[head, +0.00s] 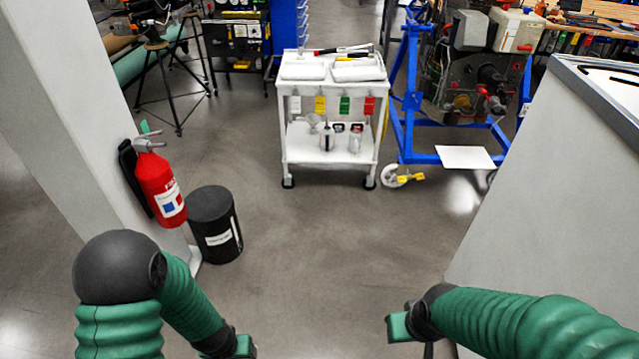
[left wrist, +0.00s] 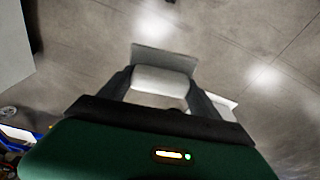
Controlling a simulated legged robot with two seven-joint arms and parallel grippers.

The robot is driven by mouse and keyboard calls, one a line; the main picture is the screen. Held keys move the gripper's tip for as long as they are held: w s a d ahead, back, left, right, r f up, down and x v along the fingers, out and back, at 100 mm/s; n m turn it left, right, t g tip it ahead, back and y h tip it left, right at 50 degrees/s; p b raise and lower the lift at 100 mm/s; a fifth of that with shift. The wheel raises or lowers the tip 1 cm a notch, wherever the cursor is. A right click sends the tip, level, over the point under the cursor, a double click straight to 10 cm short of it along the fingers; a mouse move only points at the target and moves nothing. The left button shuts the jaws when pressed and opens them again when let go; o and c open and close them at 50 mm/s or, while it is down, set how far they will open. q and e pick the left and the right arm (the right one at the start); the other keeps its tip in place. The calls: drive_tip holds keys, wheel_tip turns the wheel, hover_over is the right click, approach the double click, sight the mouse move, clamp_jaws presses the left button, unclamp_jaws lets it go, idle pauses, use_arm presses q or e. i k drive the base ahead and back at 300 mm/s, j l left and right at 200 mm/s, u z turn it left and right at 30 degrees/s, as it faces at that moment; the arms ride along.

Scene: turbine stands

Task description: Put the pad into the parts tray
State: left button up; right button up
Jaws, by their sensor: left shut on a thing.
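In the left wrist view, the dark fingers of my left gripper (left wrist: 160,92) are shut on a pale, whitish block, which looks like the pad (left wrist: 160,80). A flat grey face shows at its far edge. Bare floor lies behind it. In the head view only my left wrist shows at the bottom edge; its fingers and the pad are out of frame. Two shallow white trays sit on the white cart: a left tray (head: 303,70) and a right tray (head: 358,71). I cannot tell which is the parts tray. My right wrist shows at lower right; its fingers are not clear.
The white cart (head: 330,172) stands ahead, with colored tags and metal parts below its top. A blue engine stand (head: 408,135) is right of it. A fire extinguisher (head: 160,185) and black bin (head: 215,225) are left; a grey cabinet (head: 560,180) is right. The floor between is clear.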

sight(349, 71)
drive_tip(key=i+z, duration=0.25)
drive_tip(key=i, duration=2)
